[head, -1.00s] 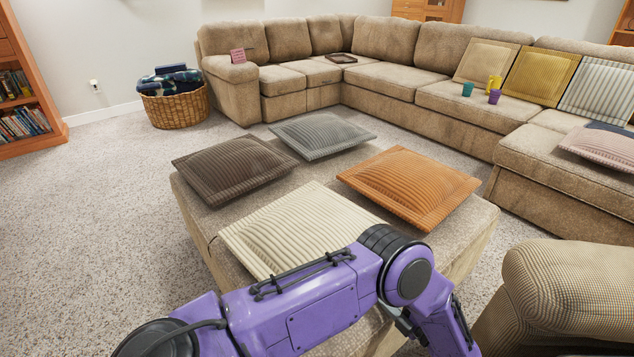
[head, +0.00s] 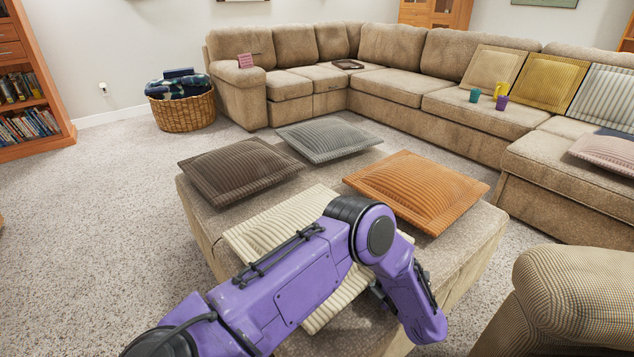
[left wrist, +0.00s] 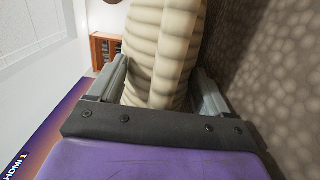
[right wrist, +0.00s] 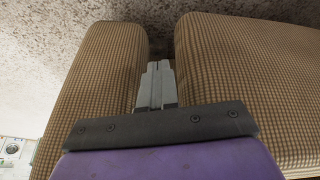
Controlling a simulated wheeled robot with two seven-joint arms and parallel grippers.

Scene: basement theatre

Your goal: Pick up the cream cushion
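The cream cushion (head: 275,221) is ribbed and lies on the beige ottoman (head: 205,232), near its front. My left arm crosses in front of it and hides its middle and right part. In the left wrist view the edge of the cream cushion (left wrist: 160,50) is between the two fingers of my left gripper (left wrist: 160,85). The fingers are wide apart, one on each side of the cushion. Firm contact on both sides is not clear. My right gripper (right wrist: 156,86) is shut and empty, seen in front of a checked armchair.
A brown cushion (head: 240,168), a grey cushion (head: 328,138) and an orange cushion (head: 418,188) also lie on the ottoman. A checked armchair (head: 570,295) stands at the right. A sectional sofa (head: 400,85) lines the back. Carpet (head: 110,220) is clear at left.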

